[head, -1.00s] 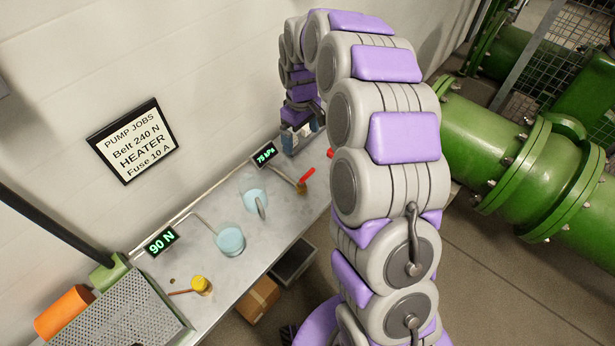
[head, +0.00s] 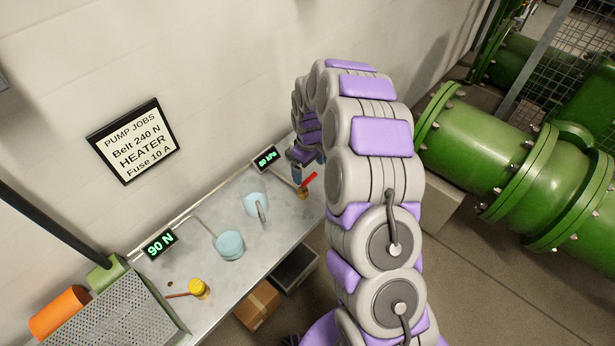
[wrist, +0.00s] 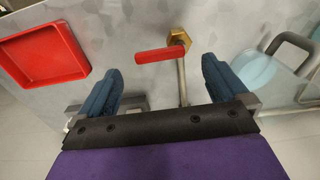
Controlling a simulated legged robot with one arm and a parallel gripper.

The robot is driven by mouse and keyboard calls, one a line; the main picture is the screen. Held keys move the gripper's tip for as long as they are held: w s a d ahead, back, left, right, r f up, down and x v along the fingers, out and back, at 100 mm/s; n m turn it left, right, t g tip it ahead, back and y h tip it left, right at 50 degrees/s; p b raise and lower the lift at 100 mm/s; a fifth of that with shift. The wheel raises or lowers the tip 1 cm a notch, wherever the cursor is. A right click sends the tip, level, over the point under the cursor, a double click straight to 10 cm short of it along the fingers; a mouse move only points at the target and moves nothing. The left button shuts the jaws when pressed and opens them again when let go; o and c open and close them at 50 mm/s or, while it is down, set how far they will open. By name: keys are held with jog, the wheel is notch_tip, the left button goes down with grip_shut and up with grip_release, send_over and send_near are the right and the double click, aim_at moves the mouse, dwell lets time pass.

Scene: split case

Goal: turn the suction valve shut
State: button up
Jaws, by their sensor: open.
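The suction valve has a red lever handle (wrist: 160,55) on a brass body (wrist: 179,38), with a thin pipe running from it. In the head view the red handle (head: 308,181) stands at the right part of the bench, beside a gauge (head: 266,159) that appears to read 80 kPa. My gripper (wrist: 160,85) is open, its two blue fingers on either side of the handle's line but short of it in the wrist view. Nothing is between the fingers except the pipe beyond them. In the head view my gripper (head: 298,172) is partly hidden by my arm.
A red tray (wrist: 45,55) lies left of the valve in the wrist view. Pale blue cylinders (head: 229,243) and (head: 255,203), a yellow-topped valve (head: 199,288) and a 90 N display (head: 160,243) stand along the bench (head: 200,318). Green pipework (head: 480,140) is at right.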

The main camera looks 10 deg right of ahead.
aim_at(309, 178)
jog(key=f, duration=0.3)
jog(key=shift+d+f, duration=0.3)
jog(key=shift+d, duration=0.1)
jog(key=shift+a+f+b, duration=0.15)
jog(key=shift+b, duration=0.15)
jog(key=shift+a+f, duration=0.1)
jog(key=shift+a, duration=0.45)
jog(key=shift+d, duration=0.55)
jog(key=c, duration=0.5)
jog(key=shift+a, duration=0.2)
jog(key=c, duration=0.6)
